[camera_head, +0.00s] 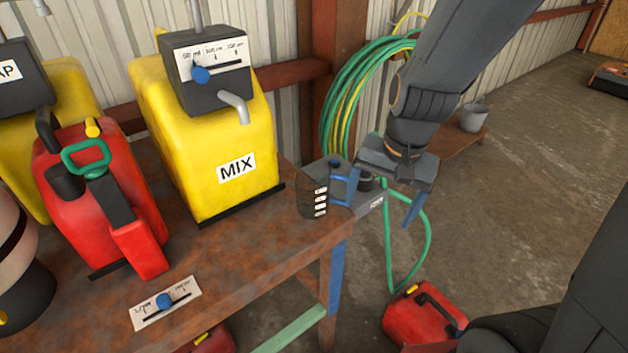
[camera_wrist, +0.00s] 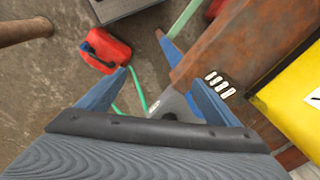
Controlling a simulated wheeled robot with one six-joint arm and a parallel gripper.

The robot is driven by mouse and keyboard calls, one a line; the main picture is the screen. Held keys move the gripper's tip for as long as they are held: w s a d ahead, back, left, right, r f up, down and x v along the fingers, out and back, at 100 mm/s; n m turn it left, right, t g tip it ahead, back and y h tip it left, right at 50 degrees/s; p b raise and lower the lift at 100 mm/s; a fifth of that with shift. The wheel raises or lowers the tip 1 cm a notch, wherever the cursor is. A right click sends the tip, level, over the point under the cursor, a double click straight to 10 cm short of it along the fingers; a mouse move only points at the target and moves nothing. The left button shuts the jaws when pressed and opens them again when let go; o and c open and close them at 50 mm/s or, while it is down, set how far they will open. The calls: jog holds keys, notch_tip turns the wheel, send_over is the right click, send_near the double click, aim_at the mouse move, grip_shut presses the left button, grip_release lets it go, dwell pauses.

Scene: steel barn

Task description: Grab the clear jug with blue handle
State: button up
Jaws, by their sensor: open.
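The clear jug (camera_head: 311,198) stands near the right corner of the rusty table, with white labels down its side and its blue handle (camera_head: 352,190) to the right. In the wrist view, the jug's white labels (camera_wrist: 219,85) show beside the right finger; most of the jug is hard to make out there. My gripper (camera_head: 379,210) is open, with blue fingers on either side of empty space, just right of the jug. It also shows in the wrist view (camera_wrist: 158,77). I cannot tell whether a finger touches the handle.
A yellow MIX container (camera_head: 215,150) and a red can (camera_head: 98,190) stand left of the jug. A grey part (camera_head: 372,206) lies by the table corner under my gripper. A green hose (camera_head: 345,95) hangs behind. A red can (camera_head: 425,318) sits on the floor.

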aim_at(313, 180)
jog(key=w+a+r+m+y+p, duration=0.1)
jog(key=w+a+m, duration=0.2)
jog(key=m, duration=0.3)
jog(key=w+a+r+m+y+p, duration=0.1)
jog(key=w+a+m, duration=0.2)
jog(key=m, duration=0.3)
jog(key=w+a+r+m+t+y+p, duration=0.1)
jog(key=w+a+r+m, duration=0.1)
jog(key=w+a+m, duration=0.2)
jog(key=shift+w+m, duration=0.2)
jog(key=shift+m, duration=1.4)
jog(key=x, duration=0.7)
jog(key=shift+a+f, duration=0.15)
jog(key=c, duration=1.2)
